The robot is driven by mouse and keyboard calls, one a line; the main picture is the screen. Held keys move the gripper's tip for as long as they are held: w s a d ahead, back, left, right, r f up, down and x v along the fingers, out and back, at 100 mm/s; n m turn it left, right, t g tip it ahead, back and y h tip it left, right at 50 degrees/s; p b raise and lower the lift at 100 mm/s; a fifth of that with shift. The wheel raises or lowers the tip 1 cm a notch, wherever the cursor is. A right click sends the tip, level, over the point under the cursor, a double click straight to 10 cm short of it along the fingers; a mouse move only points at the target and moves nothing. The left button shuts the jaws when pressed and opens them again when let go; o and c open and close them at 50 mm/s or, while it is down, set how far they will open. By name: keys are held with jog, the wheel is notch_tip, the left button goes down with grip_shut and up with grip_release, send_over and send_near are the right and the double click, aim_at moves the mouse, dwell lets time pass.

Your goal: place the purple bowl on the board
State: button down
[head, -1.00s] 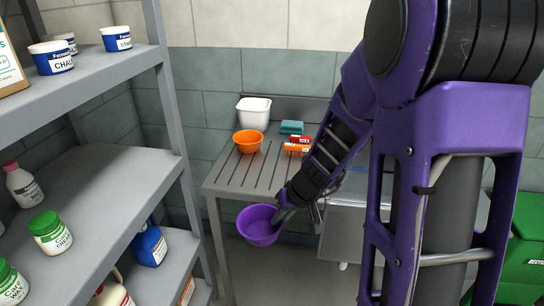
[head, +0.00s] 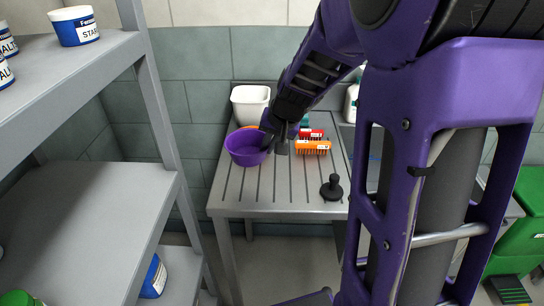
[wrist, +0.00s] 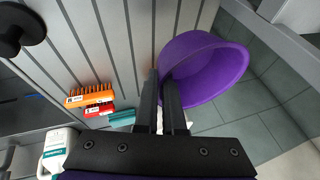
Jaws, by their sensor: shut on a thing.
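The purple bowl (head: 243,152) is held at its rim by my gripper (head: 269,140), over the left part of the grooved grey metal board (head: 285,190). In the wrist view, the two dark fingers of my gripper (wrist: 161,85) are shut on the near rim of the purple bowl (wrist: 215,72). The bowl appears raised above the board (wrist: 125,30), but the exact gap cannot be told. Its opening faces up, slightly tilted.
An orange bowl is mostly hidden behind the purple one. A white tub (head: 250,101) stands at the back. An orange brush (head: 313,147), a red brush (head: 311,134) and a black knobbed object (head: 332,187) occupy the right side. The board's front middle is clear. A grey shelf rack (head: 100,215) stands left.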

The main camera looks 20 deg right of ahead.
jog(key=shift+w+f, duration=0.1)
jog(key=shift+w, duration=0.15)
notch_tip(320, 180, down, 9)
jog(key=b, duration=0.2)
jog(key=shift+f+b, duration=0.15)
jog(key=shift+b, duration=0.15)
jog(key=shift+f, duration=0.1)
jog(key=shift+f, duration=0.15)
jog(key=c, duration=1)
grip_release()
jog(key=shift+r, duration=0.35)
jog(key=p+v, duration=0.2)
jog(key=v, duration=0.9)
jog(key=shift+s+r, duration=0.25)
jog(key=shift+r, duration=0.05)
